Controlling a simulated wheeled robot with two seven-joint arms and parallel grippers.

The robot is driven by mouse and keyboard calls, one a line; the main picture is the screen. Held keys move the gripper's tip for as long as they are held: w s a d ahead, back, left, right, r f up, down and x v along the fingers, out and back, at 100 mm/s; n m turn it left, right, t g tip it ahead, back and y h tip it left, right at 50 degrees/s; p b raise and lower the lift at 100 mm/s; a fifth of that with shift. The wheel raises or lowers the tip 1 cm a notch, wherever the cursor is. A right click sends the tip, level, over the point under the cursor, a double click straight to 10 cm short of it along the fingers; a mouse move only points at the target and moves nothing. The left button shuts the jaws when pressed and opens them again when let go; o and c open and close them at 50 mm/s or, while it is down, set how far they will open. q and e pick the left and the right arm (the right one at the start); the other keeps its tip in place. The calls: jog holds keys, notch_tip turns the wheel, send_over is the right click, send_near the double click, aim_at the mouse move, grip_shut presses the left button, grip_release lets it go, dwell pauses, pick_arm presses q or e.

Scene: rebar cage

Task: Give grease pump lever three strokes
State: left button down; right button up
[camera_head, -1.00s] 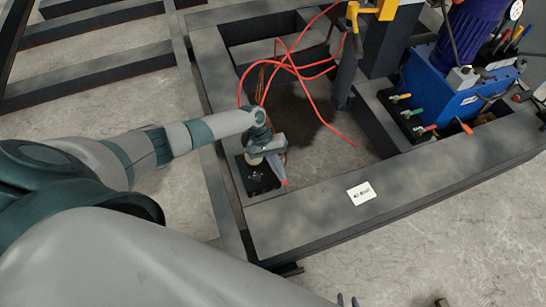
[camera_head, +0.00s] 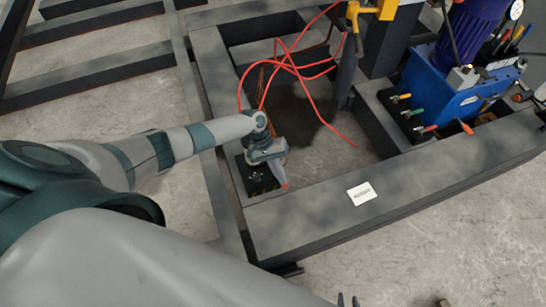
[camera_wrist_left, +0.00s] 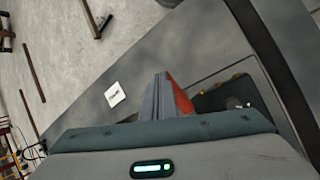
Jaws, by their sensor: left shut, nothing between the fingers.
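In the head view my left gripper (camera_head: 279,177) reaches down over a dark block with small fittings (camera_head: 255,181), at the left corner of the dark steel frame. In the left wrist view the gripper's fingers (camera_wrist_left: 158,97) are together with nothing between them. A red bar (camera_wrist_left: 181,96), which may be the grease pump lever, shows right beside the fingers. Its red end (camera_head: 285,186) shows past the fingertips in the head view. I cannot tell whether they touch. Only the tips of my right gripper (camera_head: 347,300) show at the bottom edge, apart and empty.
Red hoses (camera_head: 300,70) loop above the frame's opening behind the gripper. A blue unit with coloured levers (camera_head: 450,92) stands at right. A white label (camera_head: 361,193) lies on the front beam (camera_head: 310,215). Bare concrete lies in front.

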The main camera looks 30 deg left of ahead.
pick_arm(q)
jog(key=shift+s+d+f, duration=0.15)
jog(key=shift+d+f, duration=0.05)
jog(key=shift+f, duration=0.35)
jog(key=shift+s+d+f+b, duration=0.1)
jog(key=shift+f+b, duration=0.15)
jog(key=shift+f, duration=0.1)
jog(key=shift+s+d+f+b, duration=0.1)
jog(key=shift+f+b, duration=0.1)
jog(key=shift+f, duration=0.15)
